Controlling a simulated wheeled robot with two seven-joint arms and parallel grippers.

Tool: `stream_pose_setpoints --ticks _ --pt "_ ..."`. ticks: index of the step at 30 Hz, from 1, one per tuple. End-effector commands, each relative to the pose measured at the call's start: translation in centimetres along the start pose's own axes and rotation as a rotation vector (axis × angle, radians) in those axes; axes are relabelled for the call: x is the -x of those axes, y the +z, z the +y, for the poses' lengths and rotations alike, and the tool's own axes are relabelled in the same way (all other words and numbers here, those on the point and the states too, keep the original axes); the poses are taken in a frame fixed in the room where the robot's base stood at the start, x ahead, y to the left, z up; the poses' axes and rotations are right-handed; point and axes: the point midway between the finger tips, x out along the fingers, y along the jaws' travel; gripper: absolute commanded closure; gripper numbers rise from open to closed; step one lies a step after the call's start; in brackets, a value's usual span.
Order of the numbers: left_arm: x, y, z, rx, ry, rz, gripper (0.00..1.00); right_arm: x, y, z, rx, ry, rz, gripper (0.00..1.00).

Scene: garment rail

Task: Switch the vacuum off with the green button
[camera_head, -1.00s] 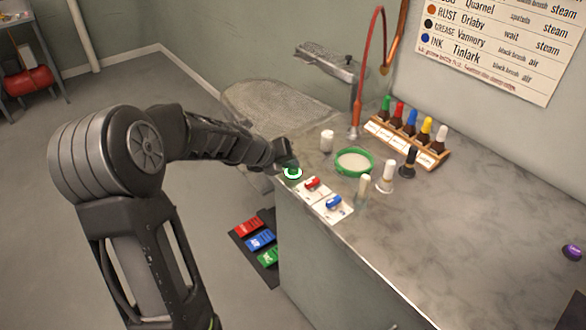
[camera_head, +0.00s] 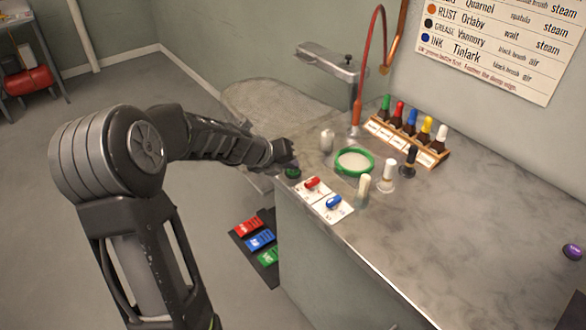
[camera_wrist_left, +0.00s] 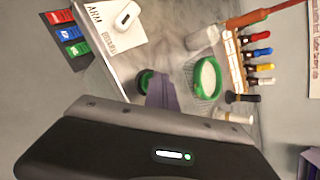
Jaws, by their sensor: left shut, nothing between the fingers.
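The green button (camera_head: 292,174) sits on the near left corner of the worktop, left of the red switch. It looks dark, with no bright ring around it. It also shows in the left wrist view (camera_wrist_left: 146,82), partly behind the fingers. My left gripper (camera_head: 293,164) is shut and empty, its fingertips right at the button from above. I cannot tell whether they press on it. In the left wrist view the purple-grey fingers (camera_wrist_left: 161,92) overlap the button's right edge. My right gripper is not in view.
A red switch (camera_head: 312,183) and a blue switch (camera_head: 334,202) sit on white cards close by. A green-rimmed dish (camera_head: 354,162), white-topped brushes and a rack of bottles (camera_head: 408,138) stand behind. Coloured pedals (camera_head: 260,240) lie on the floor. The worktop's right side is mostly clear.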

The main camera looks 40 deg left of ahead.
Motion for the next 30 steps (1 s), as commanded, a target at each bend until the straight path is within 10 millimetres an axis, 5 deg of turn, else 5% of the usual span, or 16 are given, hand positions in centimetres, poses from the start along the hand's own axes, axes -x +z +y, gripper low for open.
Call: stream_pose_setpoints --ticks 30 --pt "0.0 -0.2 0.0 0.001 0.001 0.005 1.0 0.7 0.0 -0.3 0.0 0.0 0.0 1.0"
